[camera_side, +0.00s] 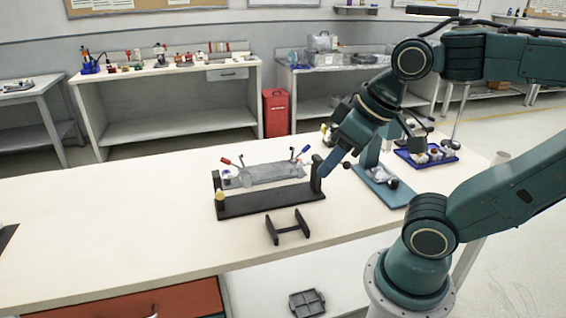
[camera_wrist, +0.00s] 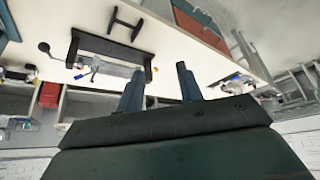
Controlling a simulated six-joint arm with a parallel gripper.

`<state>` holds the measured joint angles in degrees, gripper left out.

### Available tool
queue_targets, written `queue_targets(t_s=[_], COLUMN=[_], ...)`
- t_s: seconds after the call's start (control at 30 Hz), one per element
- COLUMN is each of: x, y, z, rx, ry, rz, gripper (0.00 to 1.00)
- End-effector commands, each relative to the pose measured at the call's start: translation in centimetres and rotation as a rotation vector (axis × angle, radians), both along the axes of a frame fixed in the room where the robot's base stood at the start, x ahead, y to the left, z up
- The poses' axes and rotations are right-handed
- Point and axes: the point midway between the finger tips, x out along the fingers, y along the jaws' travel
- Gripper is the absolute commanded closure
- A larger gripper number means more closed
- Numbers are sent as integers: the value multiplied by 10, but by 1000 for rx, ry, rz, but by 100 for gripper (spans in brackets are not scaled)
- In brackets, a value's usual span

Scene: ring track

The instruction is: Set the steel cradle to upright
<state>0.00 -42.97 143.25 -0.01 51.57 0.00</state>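The steel cradle (camera_side: 272,173) is a grey, shiny trough hung between two dark end posts of a black stand (camera_side: 262,203). Thin levers with red and blue ends stick out at its ends. I cannot tell its exact tilt. A yellow knob (camera_side: 220,197) sits at the left post. In the wrist view the cradle (camera_wrist: 112,67) shows at the upper left, beside the stand (camera_wrist: 108,48). My gripper (camera_side: 328,164) is by the stand's right post in the side view; I cannot tell if they touch. In the wrist view its fingers (camera_wrist: 157,76) are apart with nothing between them.
A black H-shaped piece (camera_side: 288,228) lies in front of the stand. A teal-based fixture (camera_side: 384,187) and a blue tray (camera_side: 428,157) of small parts stand to the right. The white table (camera_side: 110,220) is clear to the left.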

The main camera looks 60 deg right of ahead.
Motion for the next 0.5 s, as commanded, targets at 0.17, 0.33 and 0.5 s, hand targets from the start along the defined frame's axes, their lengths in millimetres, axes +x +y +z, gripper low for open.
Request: queue_targets(t_s=[0.17,0.33,0.5], x=[1,8,23], y=[-1,-8,-28], z=[0,2,4], rx=[-1,-9,-28], ry=[2,21,66], rz=[-3,-29,-88], gripper=[54,54,54])
